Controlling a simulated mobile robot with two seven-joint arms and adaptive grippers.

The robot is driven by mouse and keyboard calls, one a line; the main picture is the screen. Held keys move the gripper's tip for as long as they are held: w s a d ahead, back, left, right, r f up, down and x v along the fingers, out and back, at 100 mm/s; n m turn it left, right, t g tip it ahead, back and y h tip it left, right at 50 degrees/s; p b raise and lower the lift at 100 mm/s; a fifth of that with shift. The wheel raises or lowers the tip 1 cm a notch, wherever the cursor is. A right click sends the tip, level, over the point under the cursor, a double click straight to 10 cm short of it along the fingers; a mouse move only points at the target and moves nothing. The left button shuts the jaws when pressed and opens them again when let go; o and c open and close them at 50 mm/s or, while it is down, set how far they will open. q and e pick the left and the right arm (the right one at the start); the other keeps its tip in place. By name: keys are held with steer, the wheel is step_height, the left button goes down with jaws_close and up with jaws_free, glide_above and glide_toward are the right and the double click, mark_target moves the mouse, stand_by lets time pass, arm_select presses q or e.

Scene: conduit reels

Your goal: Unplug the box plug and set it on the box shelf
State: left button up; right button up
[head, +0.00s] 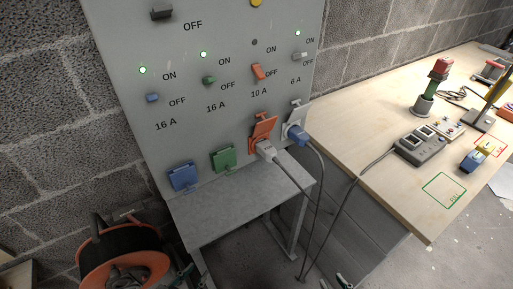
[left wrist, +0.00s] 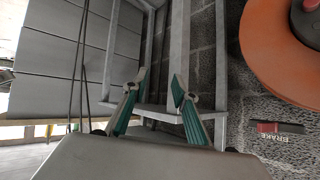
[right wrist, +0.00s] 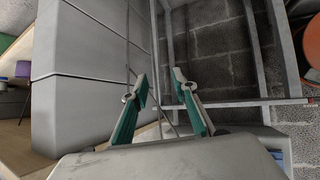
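A grey plug (head: 266,150) sits in the socket with the raised orange lid (head: 263,129). A blue plug (head: 296,135) sits in the socket with the raised grey lid (head: 295,115). I cannot tell which is the box plug. The grey shelf (head: 235,205) below the panel is bare. My left gripper (head: 185,271) shows only its tips below the shelf's left side; it is open and empty in the left wrist view (left wrist: 160,82). My right gripper (head: 342,281) is at the bottom edge, right of the shelf; it is open and empty in the right wrist view (right wrist: 160,80).
Blue (head: 183,177) and green (head: 223,158) sockets have lids down. Dark cables hang from both plugs past the shelf's right side. An orange reel (head: 125,265) stands lower left. The wooden bench (head: 385,190) at right carries a grey outlet block (head: 420,145) and several tools.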

arm_select(q)
steer(key=shift+d, duration=0.1)
arm_select(e)
steer(key=shift+f, duration=0.1)
arm_select(q)
steer(key=shift+o, duration=1.2)
arm_select(e)
steer(key=shift+o, duration=1.2)
steer(key=shift+d, duration=0.15)
arm_select(q)
steer(key=o, duration=0.6)
arm_select(e)
steer(key=shift+o, duration=1.1)
steer(key=shift+w, duration=0.15)
arm_select(q)
steer(key=o, duration=0.7)
steer(key=shift+c, duration=0.2)
arm_select(e)
steer(key=n+t+y, duration=0.3)
steer(key=t+y, duration=0.1)
steer(key=y, duration=0.4)
glide_toward(274, 158)
steer(key=x, duration=0.4)
steer(key=shift+w+p, duration=0.1)
steer(key=shift+p, duration=0.2)
arm_select(q)
steer(key=shift+w+r, duration=0.1)
steer(key=shift+r, duration=0.25)
arm_select(e)
steer(key=shift+w, duration=0.1)
